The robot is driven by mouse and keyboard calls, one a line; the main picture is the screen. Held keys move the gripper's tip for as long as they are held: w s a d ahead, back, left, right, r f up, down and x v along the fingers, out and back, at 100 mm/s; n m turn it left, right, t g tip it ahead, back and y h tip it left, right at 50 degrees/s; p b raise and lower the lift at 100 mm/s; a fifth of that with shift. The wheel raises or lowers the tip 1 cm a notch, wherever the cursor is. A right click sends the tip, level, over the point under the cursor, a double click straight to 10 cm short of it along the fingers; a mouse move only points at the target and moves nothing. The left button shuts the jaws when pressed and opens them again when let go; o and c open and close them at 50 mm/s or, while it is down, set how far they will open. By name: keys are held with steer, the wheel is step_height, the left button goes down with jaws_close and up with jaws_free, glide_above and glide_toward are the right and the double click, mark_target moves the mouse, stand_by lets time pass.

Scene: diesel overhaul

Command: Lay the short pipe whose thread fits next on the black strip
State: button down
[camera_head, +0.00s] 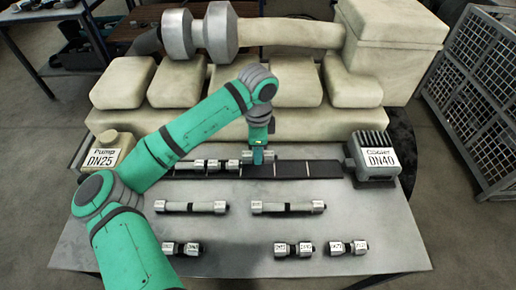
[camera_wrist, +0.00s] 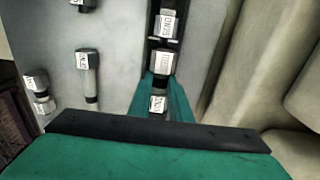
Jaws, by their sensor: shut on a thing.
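The black strip (camera_head: 325,168) runs across the table between the pump block marked DN25 (camera_head: 107,155) and the cooler block marked DN40 (camera_head: 377,158). A grey short pipe (camera_head: 245,158) is between the fingers of my gripper (camera_head: 259,154), over the strip or on it; I cannot tell if it touches. The gripper is shut on it. In the wrist view the pipe's labelled ends (camera_wrist: 162,62) show along the strip (camera_wrist: 150,30), with teal fingers around its middle. Another pipe piece (camera_head: 213,164) lies on the strip just left of it, and shows in the wrist view (camera_wrist: 166,24).
Two longer pipes (camera_head: 190,206) (camera_head: 288,207) lie in front of the strip. Several short pipes (camera_head: 180,248) (camera_head: 293,249) (camera_head: 347,247) lie along the front of the table. The strip's right part is bare. The pale engine block (camera_head: 180,83) stands behind.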

steer(key=shift+s+a+f, duration=0.1)
steer(key=shift+s+f, duration=0.05)
steer(key=shift+f, duration=1.85)
steer(key=shift+f, duration=0.2)
steer(key=c, duration=1.6)
jaws_free()
steer(key=shift+o, duration=0.2)
step_height(320, 180, up, 11)
steer(key=shift+f, duration=0.1)
